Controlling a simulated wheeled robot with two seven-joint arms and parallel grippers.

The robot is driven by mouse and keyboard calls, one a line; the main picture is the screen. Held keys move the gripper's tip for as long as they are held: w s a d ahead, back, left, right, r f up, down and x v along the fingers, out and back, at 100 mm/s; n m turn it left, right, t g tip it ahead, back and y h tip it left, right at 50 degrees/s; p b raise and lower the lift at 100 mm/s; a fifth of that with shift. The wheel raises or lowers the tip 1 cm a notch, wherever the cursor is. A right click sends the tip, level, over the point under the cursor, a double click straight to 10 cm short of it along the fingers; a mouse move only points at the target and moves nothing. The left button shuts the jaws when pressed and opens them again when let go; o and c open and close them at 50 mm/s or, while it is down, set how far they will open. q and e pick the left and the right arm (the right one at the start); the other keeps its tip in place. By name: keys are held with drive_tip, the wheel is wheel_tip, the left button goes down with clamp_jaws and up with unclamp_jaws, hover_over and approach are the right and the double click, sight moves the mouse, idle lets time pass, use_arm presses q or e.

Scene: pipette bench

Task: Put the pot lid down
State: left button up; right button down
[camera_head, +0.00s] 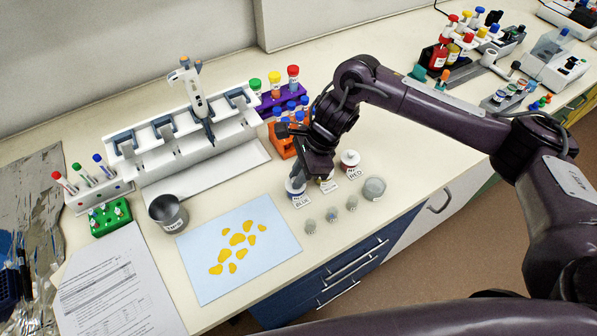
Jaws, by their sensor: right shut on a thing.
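My right gripper (301,178) reaches down from the upper right to the row of small labelled pots. It is shut at the pot marked BLUE (298,193), and its fingers hide most of what they hold, so the pot lid does not show clearly. A pot marked YELLOW (328,184) stands just right of the fingers, partly covered. Three small grey round pieces (331,215) lie in a row in front of the pots. My left gripper is out of the picture.
A white pipette stand (187,150) and an orange rack (279,143) are behind.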

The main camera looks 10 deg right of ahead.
drive_tip(key=shift+f+b, duration=0.25)
drive_tip(key=shift+b, duration=0.1)
drive_tip(key=c, duration=1.4)
unclamp_jaws()
drive_tip(key=shift+r, duration=0.1)
drive_tip(key=shift+r+p, duration=0.35)
drive_tip(key=b+v, duration=0.1)
drive_tip(key=v, duration=1)
drive_tip(key=shift+d+r, duration=0.15)
drive_tip(key=shift+r, duration=0.15)
